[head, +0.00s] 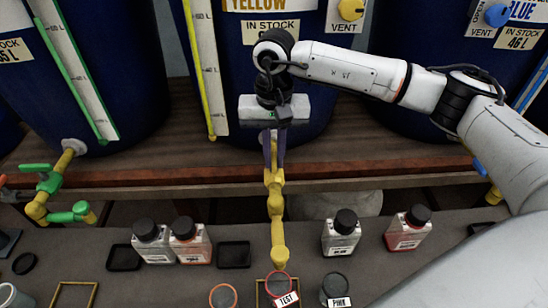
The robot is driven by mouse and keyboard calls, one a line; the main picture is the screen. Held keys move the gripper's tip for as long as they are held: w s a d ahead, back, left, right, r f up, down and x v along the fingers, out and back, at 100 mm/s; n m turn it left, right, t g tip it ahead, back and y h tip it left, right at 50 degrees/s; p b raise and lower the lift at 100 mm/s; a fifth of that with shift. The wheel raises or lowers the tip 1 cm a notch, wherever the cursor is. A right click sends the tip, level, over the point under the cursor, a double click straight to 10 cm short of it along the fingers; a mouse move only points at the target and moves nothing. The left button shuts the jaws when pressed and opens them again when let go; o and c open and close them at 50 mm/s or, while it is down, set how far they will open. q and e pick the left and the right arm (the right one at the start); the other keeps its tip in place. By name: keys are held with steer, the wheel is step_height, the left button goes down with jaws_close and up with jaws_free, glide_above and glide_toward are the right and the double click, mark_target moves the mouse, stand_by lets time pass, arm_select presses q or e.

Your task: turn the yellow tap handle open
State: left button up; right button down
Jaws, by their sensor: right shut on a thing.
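The yellow tap (275,205) hangs at the front of the dark blue vat (235,70) labelled YELLOW, with its spout pointing down. My right gripper (273,158) reaches down from above to the top of this tap. Its fingers are shut on the yellow tap handle, which is mostly hidden by them, so I cannot tell its angle. A small cup (279,283) with a TEST label stands below the spout. I cannot make out any liquid flowing. My left gripper is not in view.
A green-handled tap (43,188) is at the left, and a blue handle (479,167) shows at the right. Bottles (190,243) (342,235) (408,230) stand on the grey counter on both sides. A PINK cup (336,290) is close to the TEST cup. The wooden shelf edge (160,178) runs behind.

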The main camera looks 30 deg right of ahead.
mark_target(274, 155)
steer(key=shift+r, duration=0.1)
stand_by(0.4)
steer(key=c, duration=1.8)
jaws_free()
steer(key=shift+r, duration=0.1)
step_height(274, 155, up, 8)
steer(key=shift+r, duration=1.05)
